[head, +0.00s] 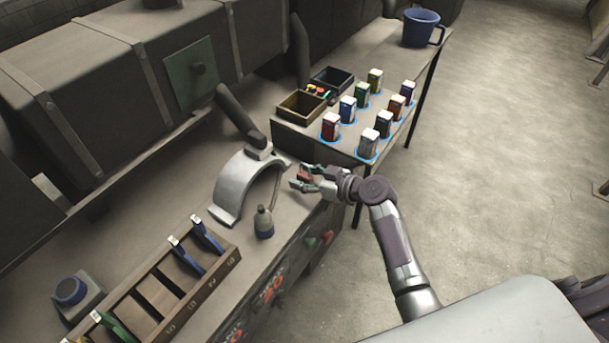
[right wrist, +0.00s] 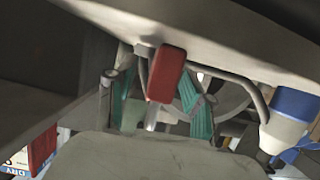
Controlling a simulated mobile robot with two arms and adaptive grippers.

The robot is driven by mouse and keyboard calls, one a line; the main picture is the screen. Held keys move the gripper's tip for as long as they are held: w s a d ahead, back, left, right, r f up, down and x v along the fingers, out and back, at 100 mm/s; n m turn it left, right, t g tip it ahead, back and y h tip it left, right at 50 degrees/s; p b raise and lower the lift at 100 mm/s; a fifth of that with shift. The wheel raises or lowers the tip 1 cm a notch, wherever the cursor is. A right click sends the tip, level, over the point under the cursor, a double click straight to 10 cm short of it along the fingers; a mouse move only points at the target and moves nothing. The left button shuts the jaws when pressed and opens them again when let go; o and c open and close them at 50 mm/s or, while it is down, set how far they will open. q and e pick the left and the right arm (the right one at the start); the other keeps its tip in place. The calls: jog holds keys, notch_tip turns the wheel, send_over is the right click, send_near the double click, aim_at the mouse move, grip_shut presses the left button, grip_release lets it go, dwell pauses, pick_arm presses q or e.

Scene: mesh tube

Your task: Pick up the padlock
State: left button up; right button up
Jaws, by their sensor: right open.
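The padlock (head: 304,176) shows as a small red block at the workbench's right edge, in front of the white arched part. In the right wrist view the red padlock body (right wrist: 166,72) is upright in the middle, with a short pale rod below it. My right gripper (head: 299,177) is open, its teal-padded fingers on either side of the padlock. In the right wrist view the right gripper's pads (right wrist: 162,108) show left and right of the red body; I cannot tell whether they touch it. My left gripper is not in view.
The white arched part (head: 236,187) and a blue-based bottle (head: 264,222) stand close by on the bench. A wooden tray (head: 160,297) with tools is at lower left. A side table (head: 345,140) holds several colored boxes, two bins and a blue mug (head: 420,28).

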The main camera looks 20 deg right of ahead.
jog(key=shift+c, duration=0.3)
grip_shut()
jog(key=shift+r, duration=0.1)
